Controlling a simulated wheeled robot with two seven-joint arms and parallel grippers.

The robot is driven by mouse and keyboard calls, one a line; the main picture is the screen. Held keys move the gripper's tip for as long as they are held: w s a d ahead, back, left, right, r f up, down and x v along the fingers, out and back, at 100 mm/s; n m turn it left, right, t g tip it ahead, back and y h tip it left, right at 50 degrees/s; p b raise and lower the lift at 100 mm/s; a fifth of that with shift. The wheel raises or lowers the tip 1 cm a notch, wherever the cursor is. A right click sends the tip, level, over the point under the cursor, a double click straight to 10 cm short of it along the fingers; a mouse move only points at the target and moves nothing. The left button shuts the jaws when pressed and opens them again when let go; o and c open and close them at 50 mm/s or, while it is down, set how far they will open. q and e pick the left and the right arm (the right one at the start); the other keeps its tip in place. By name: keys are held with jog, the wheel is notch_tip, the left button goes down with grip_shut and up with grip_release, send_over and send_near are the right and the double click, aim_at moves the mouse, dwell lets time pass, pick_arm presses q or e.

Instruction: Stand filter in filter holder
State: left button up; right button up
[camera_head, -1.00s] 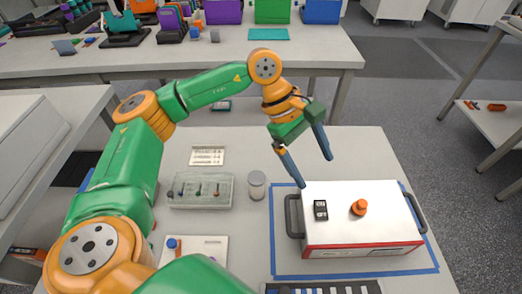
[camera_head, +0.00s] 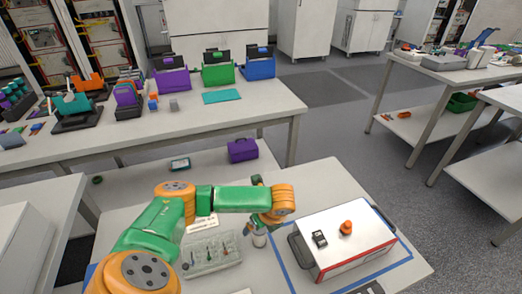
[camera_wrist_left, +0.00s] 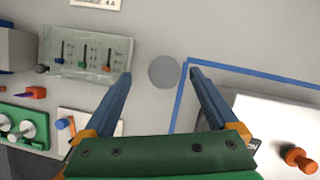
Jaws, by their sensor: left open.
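I cannot tell for certain which thing is the filter or the filter holder. My left gripper (camera_wrist_left: 160,73) is open and empty, pointing down over the near table. On the back table, black stands hold upright teal (camera_head: 72,104) and purple slabs (camera_head: 126,94). My right gripper is not in view.
A white box with an orange knob (camera_head: 350,243) stands right, inside blue tape. Purple, green and blue bins (camera_head: 217,74) and a flat teal plate (camera_head: 221,97) are on the back table.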

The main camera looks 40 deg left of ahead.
aim_at(259, 235)
pick_arm(q)
jog(key=x, duration=0.4)
jog(key=shift+w+d+f, duration=0.15)
jog(key=shift+w+f, duration=0.1)
jog(key=shift+f, duration=0.05)
grip_shut()
